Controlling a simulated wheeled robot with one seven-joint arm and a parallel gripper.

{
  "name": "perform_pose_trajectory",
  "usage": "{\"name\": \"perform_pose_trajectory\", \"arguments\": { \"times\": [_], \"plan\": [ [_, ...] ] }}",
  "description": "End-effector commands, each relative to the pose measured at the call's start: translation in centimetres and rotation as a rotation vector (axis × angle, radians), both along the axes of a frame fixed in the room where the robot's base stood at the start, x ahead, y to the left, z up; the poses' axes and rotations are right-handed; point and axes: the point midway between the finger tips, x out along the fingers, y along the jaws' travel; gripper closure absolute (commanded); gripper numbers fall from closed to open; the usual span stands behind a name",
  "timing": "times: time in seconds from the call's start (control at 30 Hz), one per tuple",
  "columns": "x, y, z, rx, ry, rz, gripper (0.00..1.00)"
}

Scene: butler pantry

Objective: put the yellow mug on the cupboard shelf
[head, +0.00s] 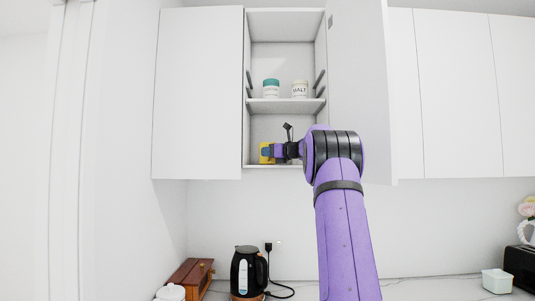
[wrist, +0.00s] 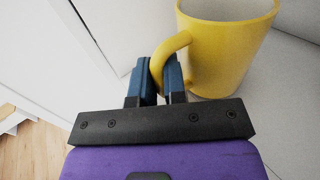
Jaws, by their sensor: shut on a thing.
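The yellow mug (wrist: 222,55) is upright in the wrist view, its open rim at the top and its handle toward my gripper. My gripper (wrist: 158,72) is shut on the mug's handle, with a blue finger on each side of it. In the head view the mug (head: 265,152) is at the left of the open cupboard's lowest compartment, just above or on the bottom shelf (head: 257,166). I cannot tell whether its base touches the shelf. My gripper (head: 273,151) partly covers the mug there.
A middle shelf (head: 285,104) above holds a teal-lidded jar (head: 271,89) and a malt jar (head: 300,89). The open cupboard door (head: 358,75) stands to the right of my arm. Below, a black kettle (head: 248,272) and a wooden box (head: 190,277) stand on the counter.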

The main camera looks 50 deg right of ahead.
Motion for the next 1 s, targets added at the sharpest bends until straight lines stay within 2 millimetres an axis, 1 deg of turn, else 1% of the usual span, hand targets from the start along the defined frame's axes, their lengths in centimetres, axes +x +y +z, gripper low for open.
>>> {"name": "perform_pose_trajectory", "arguments": {
  "times": [0.03,0.13,0.17,0.43,0.53,0.63,0.9,1.0],
  "plan": [
    [0.0,0.0,0.1,-0.001,-0.001,0.000,0.86],
    [0.0,0.0,0.1,-0.001,-0.001,0.000,0.63],
    [0.0,0.0,0.1,-0.001,-0.001,0.000,0.58],
    [0.0,0.0,0.0,0.001,0.001,0.000,0.58],
    [-0.6,-0.1,0.0,0.000,0.000,-0.001,0.58],
    [-1.8,-0.2,0.0,0.001,0.001,-0.002,0.58],
    [-5.9,-0.7,0.1,0.000,-0.001,-0.002,0.58],
    [-6.9,-0.8,0.1,-0.001,0.000,-0.002,0.58]
  ]
}}
